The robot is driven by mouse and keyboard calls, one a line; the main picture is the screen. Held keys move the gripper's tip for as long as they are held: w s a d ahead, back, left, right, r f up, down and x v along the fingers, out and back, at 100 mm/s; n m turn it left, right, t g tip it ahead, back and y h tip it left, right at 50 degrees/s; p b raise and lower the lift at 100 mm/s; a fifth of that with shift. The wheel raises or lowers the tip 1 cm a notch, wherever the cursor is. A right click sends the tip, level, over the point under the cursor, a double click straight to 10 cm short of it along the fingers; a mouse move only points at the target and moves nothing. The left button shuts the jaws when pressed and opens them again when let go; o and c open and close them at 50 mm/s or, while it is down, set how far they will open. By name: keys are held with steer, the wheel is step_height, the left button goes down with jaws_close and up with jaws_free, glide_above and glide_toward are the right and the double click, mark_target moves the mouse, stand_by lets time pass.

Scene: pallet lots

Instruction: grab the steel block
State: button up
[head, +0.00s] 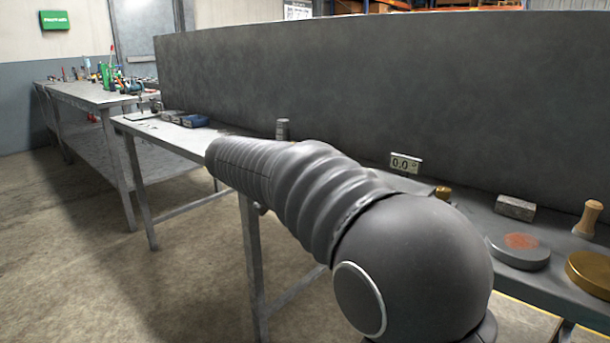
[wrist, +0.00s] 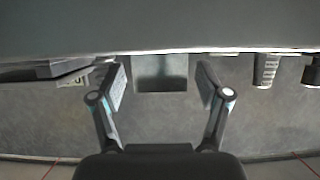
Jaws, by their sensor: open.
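A plain grey block, which looks like the steel block (wrist: 162,72), shows in the wrist view at the top middle. My gripper (wrist: 162,84) is open, with one finger on each side of the block. Gaps show between the fingers and the block, and nothing is held. The upper part of the block is cut off by a broad grey surface. In the head view my own arm hides the gripper and the space around it. Another grey block (head: 515,207) lies on the shelf at the right there; I cannot tell whether it is the same one.
A tall grey panel (head: 380,85) stands behind the narrow bench. A 0.0 display (head: 405,163), a grey disc (head: 519,252), a brass disc (head: 595,270) and a wooden-handled tool (head: 588,219) are at right. A ribbed grey piece (wrist: 267,70) stands right of my fingers.

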steer(key=shift+c, duration=0.2)
jaws_close()
steer(key=shift+r, duration=0.1)
